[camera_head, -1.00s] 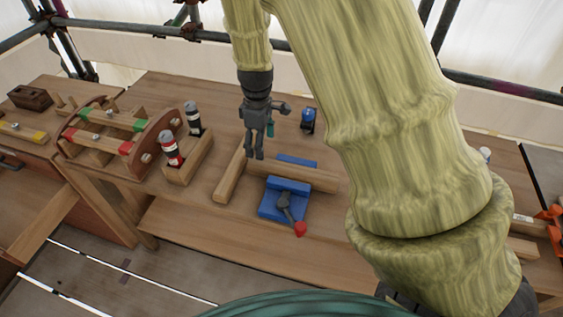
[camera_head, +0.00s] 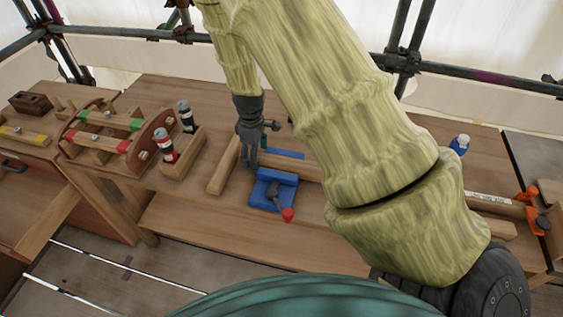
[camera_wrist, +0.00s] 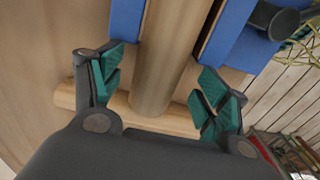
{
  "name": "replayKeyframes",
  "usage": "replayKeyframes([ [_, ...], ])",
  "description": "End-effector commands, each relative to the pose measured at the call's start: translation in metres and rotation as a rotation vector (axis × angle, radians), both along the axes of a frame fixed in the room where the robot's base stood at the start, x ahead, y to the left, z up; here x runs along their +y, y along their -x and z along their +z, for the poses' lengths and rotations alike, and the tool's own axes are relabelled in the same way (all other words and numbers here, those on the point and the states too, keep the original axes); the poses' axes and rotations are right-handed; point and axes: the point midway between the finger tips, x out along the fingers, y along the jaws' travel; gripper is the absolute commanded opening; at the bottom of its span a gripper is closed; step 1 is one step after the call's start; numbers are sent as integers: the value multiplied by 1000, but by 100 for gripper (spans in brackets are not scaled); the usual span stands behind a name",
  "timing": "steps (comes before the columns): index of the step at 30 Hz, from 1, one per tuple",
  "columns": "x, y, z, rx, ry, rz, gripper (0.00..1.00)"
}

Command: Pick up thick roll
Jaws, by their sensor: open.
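The thick roll, a plain wooden cylinder (camera_head: 300,167), lies on the bench between the blue jaws of a vise (camera_head: 272,191). In the wrist view the roll (camera_wrist: 170,55) runs up the middle of the picture, its near end by a wooden crossbar (camera_wrist: 75,96). My gripper (camera_head: 248,163) is above the roll's left end in the head view. In the wrist view it is open (camera_wrist: 160,82), with green finger pads on both sides of the roll and no clear contact. My arm hides the roll's right part in the head view.
A wooden holder (camera_head: 185,163) with red-and-white and black-and-white bottles stands left of the crossbar. A wooden rack (camera_head: 105,140) with green and red bars is further left. A blue-capped bottle (camera_head: 459,145) and orange clamps (camera_head: 530,207) are at the right. The bench front is clear.

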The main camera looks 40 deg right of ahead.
Motion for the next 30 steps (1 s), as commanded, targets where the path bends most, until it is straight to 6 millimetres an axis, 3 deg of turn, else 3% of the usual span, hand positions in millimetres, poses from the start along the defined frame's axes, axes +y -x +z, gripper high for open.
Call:
replayKeyframes([
  [6, 2, -1, -18, 1, 0, 2, 75],
  [15, 1, 0, -20, 1, 1, 0, 75],
  [25, 1, 0, -20, 1, 0, 0, 17],
  [30, 1, 0, -19, 1, 0, 1, 16],
])
